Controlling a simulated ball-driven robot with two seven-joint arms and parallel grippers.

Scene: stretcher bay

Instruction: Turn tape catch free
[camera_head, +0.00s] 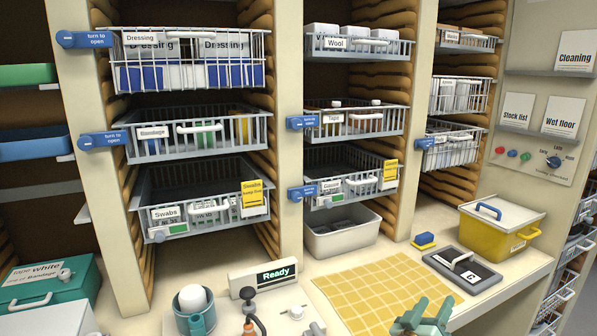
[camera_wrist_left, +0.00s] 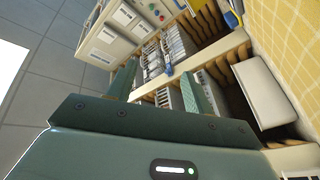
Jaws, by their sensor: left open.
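The tape basket (camera_head: 372,122) is a grey wire drawer in the middle column, second row, with a white handle and a label that seems to read "Tape". Its blue catch (camera_head: 301,122) lies roughly level on the post at the basket's left, its right end close to the basket's front corner. My left gripper (camera_head: 428,312) is green, open and empty, low at the front of the counter by the yellow checked mat, well below and right of the catch. Its two fingers (camera_wrist_left: 163,85) show apart in the left wrist view, with nothing between them but distant shelves. My right gripper is not in view.
Similar blue catches sit by the dressing (camera_head: 85,39), bandage (camera_head: 103,140) and gauze (camera_head: 302,192) baskets. The checked mat (camera_head: 375,290) is bare.

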